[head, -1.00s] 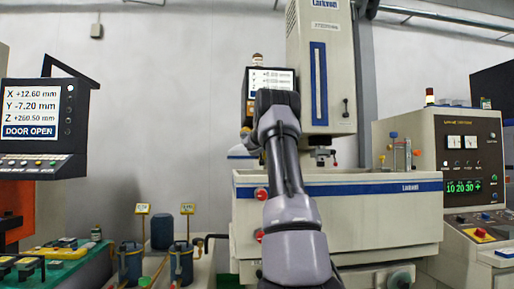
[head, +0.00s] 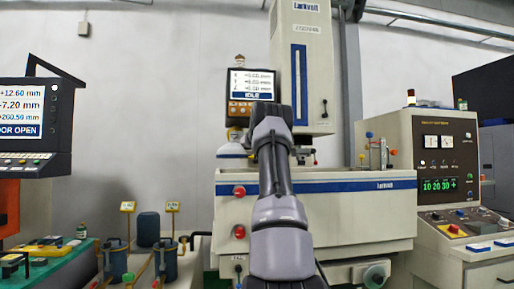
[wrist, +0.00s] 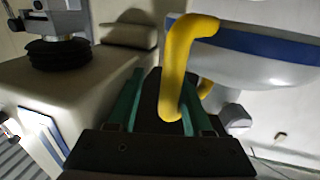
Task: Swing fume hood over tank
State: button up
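The fume hood (wrist: 255,55), pale with a blue band, fills the upper right of the wrist view. A bent yellow handle (wrist: 177,65) sticks out from it. My gripper (wrist: 162,100) has its two green fingers apart on either side of the handle's end. The handle looks nearer the right finger; I cannot tell if they touch. In the head view a part of the hood (head: 232,152) shows left of my arm, and my fingers are hidden behind the arm. The cream tank (head: 350,205) with a blue stripe stands to the right, under the machine column.
The machine column (head: 312,75) and a small monitor (head: 252,85) stand behind my arm. A control cabinet (head: 440,160) is at the right. A screen panel (head: 30,115) and blue canisters (head: 165,260) are at the left.

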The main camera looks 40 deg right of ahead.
jog(key=shift+r, duration=0.3)
jog(key=v, duration=1)
jog(key=shift+s+a+f, duration=0.25)
jog(key=shift+a+f, duration=0.05)
